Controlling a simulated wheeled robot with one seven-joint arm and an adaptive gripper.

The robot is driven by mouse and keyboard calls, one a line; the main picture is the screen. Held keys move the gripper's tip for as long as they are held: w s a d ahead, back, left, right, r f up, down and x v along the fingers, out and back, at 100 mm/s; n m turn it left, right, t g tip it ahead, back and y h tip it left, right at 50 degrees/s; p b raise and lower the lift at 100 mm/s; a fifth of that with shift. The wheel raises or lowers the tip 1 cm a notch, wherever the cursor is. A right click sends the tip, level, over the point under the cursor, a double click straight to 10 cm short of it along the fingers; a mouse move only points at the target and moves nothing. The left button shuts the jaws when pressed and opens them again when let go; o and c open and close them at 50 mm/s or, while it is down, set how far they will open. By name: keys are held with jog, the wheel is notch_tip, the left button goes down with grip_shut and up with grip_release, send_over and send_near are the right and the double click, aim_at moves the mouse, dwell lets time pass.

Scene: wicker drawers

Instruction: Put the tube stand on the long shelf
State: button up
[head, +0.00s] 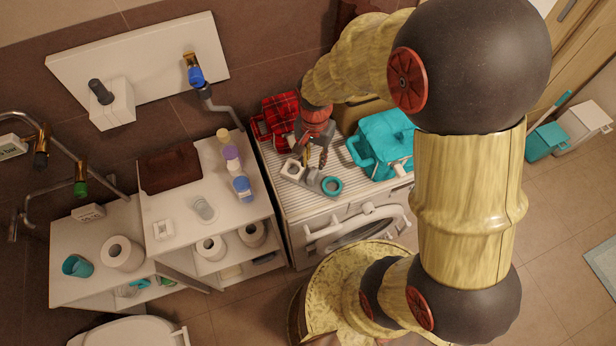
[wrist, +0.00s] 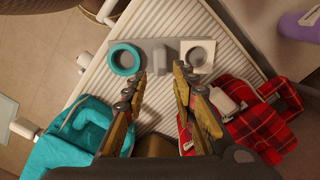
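The long shelf (head: 150,62) seems to be the white board on the wall at upper left.
A teal bag (head: 382,142) and a red plaid item (head: 281,112) flank my gripper on the machine. The shelf bears a white box (head: 112,108); a blue-and-gold fitting (head: 195,75) is at its right. Bottles (head: 233,158) stand on the white cabinet.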

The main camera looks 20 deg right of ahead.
aim_at(312, 172)
notch_tip(312, 172, down, 8)
jog(key=shift+a+r+b, duration=0.15)
jog(key=shift+b, duration=0.75)
jog(key=shift+s, duration=0.1)
jog(key=c, duration=0.4)
grip_shut()
jog(key=shift+r, duration=0.1)
